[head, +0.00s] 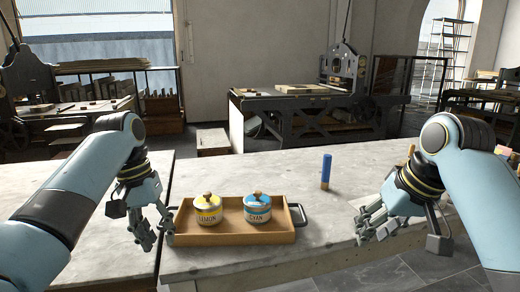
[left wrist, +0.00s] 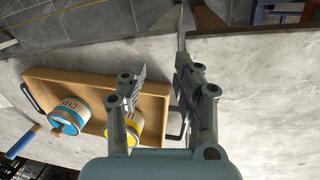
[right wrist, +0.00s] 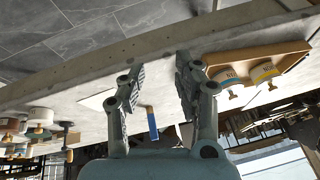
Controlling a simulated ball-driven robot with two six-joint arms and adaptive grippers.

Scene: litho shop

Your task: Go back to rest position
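My left gripper (head: 154,232) is open and empty at the tray's left end. In the left wrist view its fingers (left wrist: 158,75) stand apart, with the tray's dark handle (left wrist: 179,126) near them. My right gripper (head: 372,222) is open and empty at the table's right front; its spread fingers show in the right wrist view (right wrist: 158,72).
A blue cylinder (head: 326,171) stands upright right of the tray. A pale flat sheet (right wrist: 98,100) lies near my right gripper. Several jars and tools (right wrist: 40,117) stand at the table's right end. Presses (head: 310,105) stand behind. The marble between tray and right gripper is clear.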

